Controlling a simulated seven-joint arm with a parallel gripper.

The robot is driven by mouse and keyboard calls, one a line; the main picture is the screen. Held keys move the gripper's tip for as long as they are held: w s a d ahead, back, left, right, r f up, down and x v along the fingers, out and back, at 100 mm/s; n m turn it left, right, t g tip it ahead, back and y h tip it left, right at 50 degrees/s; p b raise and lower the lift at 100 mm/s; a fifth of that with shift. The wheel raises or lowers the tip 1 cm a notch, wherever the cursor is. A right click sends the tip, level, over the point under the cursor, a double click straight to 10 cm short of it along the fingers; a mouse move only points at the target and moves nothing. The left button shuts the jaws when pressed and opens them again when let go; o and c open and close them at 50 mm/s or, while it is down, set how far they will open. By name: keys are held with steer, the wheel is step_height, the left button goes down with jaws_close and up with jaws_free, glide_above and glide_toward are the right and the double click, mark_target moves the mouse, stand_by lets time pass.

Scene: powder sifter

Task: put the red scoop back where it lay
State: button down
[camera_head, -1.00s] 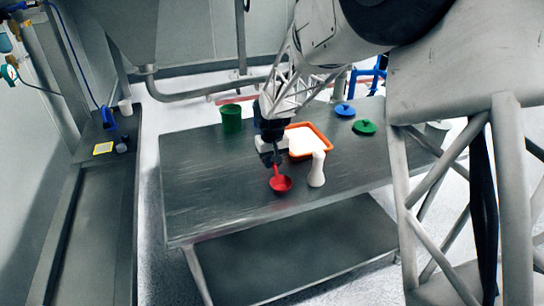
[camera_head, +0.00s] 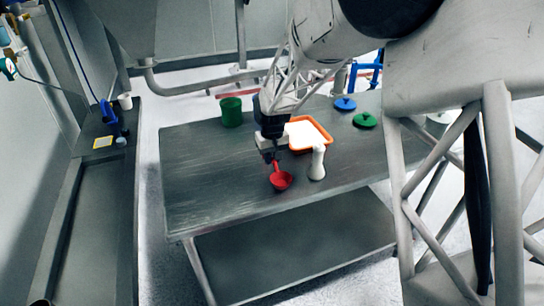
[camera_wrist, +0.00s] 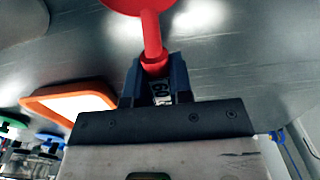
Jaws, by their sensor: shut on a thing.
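The red scoop (camera_head: 281,181) is at the front part of the grey metal table (camera_head: 215,185), to the left of a white upright object. My gripper (camera_head: 273,158) is shut on the scoop's handle, with its fingers pointing down. In the wrist view the handle of the red scoop (camera_wrist: 152,32) runs between the two dark fingertips of my gripper (camera_wrist: 155,85), and the bowl is cut off by the top edge. I cannot tell whether the bowl touches the tabletop.
A white bottle-like object (camera_head: 317,163) stands close right of the scoop. An orange tray (camera_head: 325,134) with white contents lies behind. A green cup (camera_head: 231,112), a blue lid (camera_head: 345,104) and a green lid (camera_head: 365,120) are farther back. The table's left front is clear.

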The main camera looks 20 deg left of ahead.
steer(key=shift+f, duration=0.5)
steer(key=c, duration=0.9)
jaws_free()
steer(key=shift+c, duration=0.2)
steer(key=shift+r, duration=0.2)
steer(key=shift+r, duration=3.75)
steer(key=shift+d, duration=0.15)
